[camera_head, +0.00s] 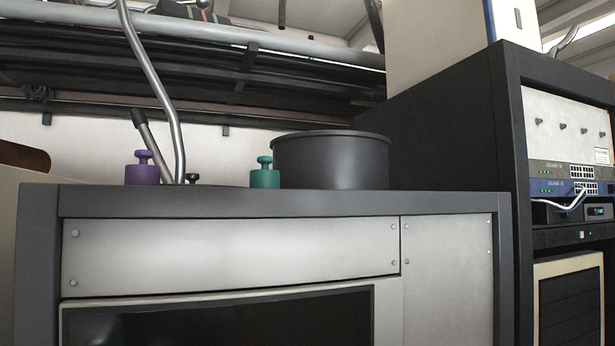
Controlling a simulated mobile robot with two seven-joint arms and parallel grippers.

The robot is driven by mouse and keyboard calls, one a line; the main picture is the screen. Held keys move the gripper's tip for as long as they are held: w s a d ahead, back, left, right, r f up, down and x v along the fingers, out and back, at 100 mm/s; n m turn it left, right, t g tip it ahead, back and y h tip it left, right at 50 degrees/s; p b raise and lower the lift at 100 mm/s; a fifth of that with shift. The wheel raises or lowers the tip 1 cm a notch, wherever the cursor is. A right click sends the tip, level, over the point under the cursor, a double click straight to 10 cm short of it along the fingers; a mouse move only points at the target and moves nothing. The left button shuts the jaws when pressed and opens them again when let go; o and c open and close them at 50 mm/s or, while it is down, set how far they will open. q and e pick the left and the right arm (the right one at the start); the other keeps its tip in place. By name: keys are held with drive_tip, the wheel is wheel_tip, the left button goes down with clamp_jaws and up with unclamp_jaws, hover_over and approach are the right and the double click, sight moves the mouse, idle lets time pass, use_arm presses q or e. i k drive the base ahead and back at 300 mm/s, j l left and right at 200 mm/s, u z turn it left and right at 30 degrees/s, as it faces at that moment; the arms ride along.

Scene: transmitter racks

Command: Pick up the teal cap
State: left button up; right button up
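The teal cap (265,174) stands upright on top of the grey cabinet (290,202), near its front edge. It has a wide round body with a narrower knob on top. It stands just left of a large dark round pot, and I cannot tell whether they touch. Neither of my grippers shows in the head view.
A purple cap (142,170) of the same shape stands to the left. A small black object (192,178) and bent metal tubes (158,85) rise between the caps. The dark pot (331,160) blocks the right side. A tall black rack (505,140) stands farther right.

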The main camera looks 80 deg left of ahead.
sight(264, 178)
drive_tip(key=u, duration=2.7)
